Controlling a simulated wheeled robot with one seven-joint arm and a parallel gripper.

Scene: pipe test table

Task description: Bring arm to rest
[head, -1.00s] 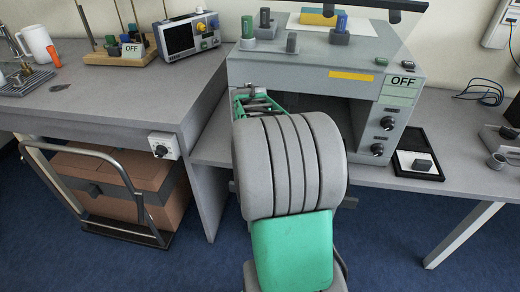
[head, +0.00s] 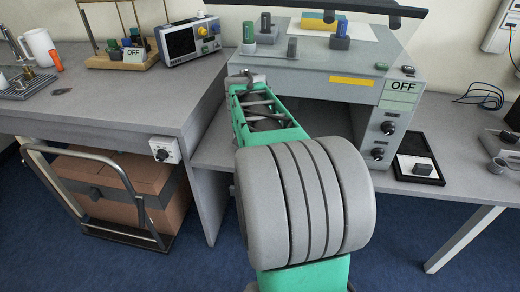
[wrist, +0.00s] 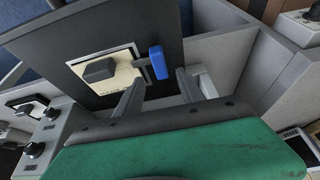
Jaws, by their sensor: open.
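My arm shows in the head view as a grey ribbed joint (head: 305,200) with a green link (head: 262,118) running up and away to the front of a grey test box (head: 345,73). I cannot make out my gripper's fingers in that view. In the wrist view my gripper (wrist: 160,76) has its two grey fingers spread apart, with nothing seen held between them. Beyond the fingertips are a blue handle (wrist: 157,62) and a pale plate (wrist: 122,72) bearing a dark grey block (wrist: 99,70).
The left bench (head: 110,105) bears a meter (head: 188,40) and a rack. A boxed cart (head: 105,190) stands below. Blue floor is open in front.

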